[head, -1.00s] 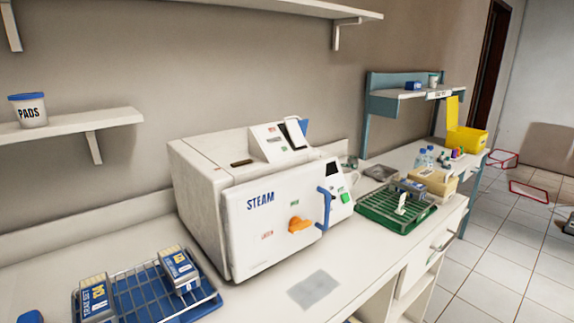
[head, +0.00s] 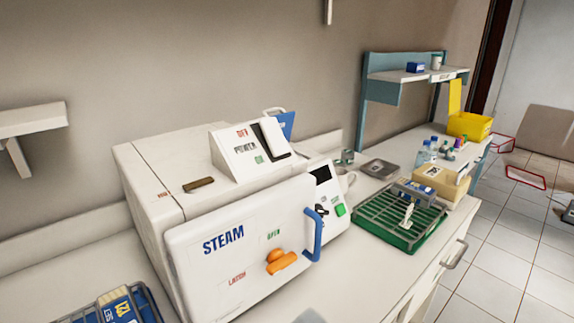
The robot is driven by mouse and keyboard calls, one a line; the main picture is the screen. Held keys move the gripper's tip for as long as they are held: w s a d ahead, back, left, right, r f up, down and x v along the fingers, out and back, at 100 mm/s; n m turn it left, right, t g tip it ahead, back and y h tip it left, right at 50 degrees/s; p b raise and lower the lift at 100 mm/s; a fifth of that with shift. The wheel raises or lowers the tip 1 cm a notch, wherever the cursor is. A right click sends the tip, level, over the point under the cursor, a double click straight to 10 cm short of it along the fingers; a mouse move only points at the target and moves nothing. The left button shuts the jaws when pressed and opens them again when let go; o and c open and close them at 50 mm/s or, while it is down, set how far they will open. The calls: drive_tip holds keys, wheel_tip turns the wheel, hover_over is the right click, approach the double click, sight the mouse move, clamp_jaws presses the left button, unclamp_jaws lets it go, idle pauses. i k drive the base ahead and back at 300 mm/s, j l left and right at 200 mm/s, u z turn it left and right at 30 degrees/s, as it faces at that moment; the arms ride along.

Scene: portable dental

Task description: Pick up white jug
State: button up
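A white rounded piece with a handle-like loop (head: 348,181), possibly the white jug, shows just past the right side of the steam sterilizer on the counter. Most of it is hidden behind the sterilizer, so I cannot be sure what it is.
The white steam sterilizer (head: 235,240), its front closed, fills the middle of the counter (head: 363,270). A green rack (head: 385,224) stands to its right, near a grey flat item (head: 379,168) and a beige box (head: 443,184). A blue wire tray (head: 72,318) is at lower left.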

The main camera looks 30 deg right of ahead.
sight(342, 173)
drive_tip(key=i+l, duration=0.2)
drive_tip(key=l, duration=0.15)
drive_tip(key=i+l+u, duration=0.1)
drive_tip(key=l, duration=0.25)
drive_tip(key=i+l, duration=0.25)
drive_tip(key=l, duration=0.15)
drive_tip(key=i+l+u, duration=0.1)
drive_tip(key=l, duration=0.25)
drive_tip(key=i, duration=0.05)
